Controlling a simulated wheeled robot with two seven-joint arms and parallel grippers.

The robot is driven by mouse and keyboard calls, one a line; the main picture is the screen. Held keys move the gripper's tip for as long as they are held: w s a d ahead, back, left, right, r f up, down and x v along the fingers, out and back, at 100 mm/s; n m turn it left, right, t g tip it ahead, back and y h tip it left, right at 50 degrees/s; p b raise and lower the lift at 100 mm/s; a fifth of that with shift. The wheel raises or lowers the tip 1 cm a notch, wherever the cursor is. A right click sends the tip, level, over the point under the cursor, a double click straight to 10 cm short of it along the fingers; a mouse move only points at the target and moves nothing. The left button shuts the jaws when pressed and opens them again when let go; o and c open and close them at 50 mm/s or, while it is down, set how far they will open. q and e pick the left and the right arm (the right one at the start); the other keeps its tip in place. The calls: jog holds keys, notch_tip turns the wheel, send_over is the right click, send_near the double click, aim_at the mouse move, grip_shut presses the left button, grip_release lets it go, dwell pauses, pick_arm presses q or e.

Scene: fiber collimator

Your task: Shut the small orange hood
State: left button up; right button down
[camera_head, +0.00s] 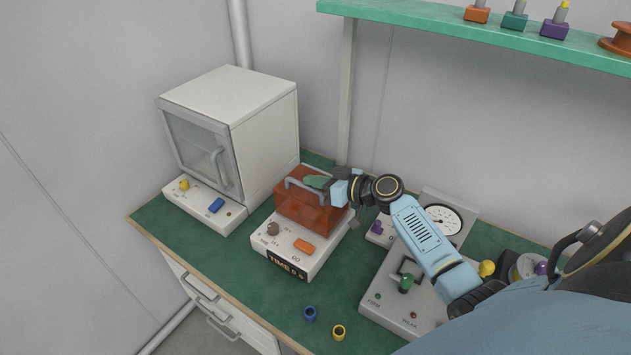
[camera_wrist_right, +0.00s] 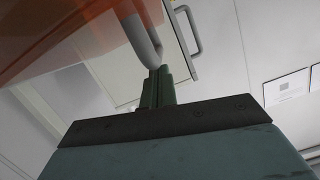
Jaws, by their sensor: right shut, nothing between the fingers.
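The small orange hood (camera_head: 300,214) is a see-through orange box on a white unit (camera_head: 283,255) with a TIME display. It looks low over the unit; I cannot tell whether a gap is left under its edge. A grey bar handle (camera_head: 304,190) runs along its upper front. My right gripper (camera_head: 318,182) is at the top of the hood, just behind the handle, with its green fingers shut and empty. In the right wrist view the fingers (camera_wrist_right: 158,86) point at the grey handle (camera_wrist_right: 142,42), very close to it; contact is unclear. The orange hood (camera_wrist_right: 50,35) fills the upper left there. My left gripper is not in view.
A white cabinet (camera_head: 265,125) with a glass door stands left of the hood. A grey panel (camera_head: 385,295) with a green knob and a dial gauge (camera_head: 442,220) are to the right. Blue (camera_head: 310,313) and yellow (camera_head: 338,332) rings lie in front. A green shelf (camera_head: 400,12) hangs above.

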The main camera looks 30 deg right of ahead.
jog(key=shift+s+a+f+b, duration=0.15)
jog(key=shift+a+f+b, duration=0.05)
jog(key=shift+f+b, duration=0.5)
jog(key=shift+r, duration=0.1)
jog(key=shift+s, duration=0.1)
jog(key=shift+a, duration=0.15)
jog(key=r, duration=0.1)
jog(key=r+p, duration=0.1)
jog(key=r, duration=0.1)
jog(key=d+r+p, duration=0.1)
jog(key=r, duration=0.1)
jog(key=shift+w, duration=0.3)
jog(key=b+v, duration=0.2)
jog(key=v, duration=0.8)
jog(key=shift+d+f, duration=0.1)
jog(key=shift+f, duration=0.05)
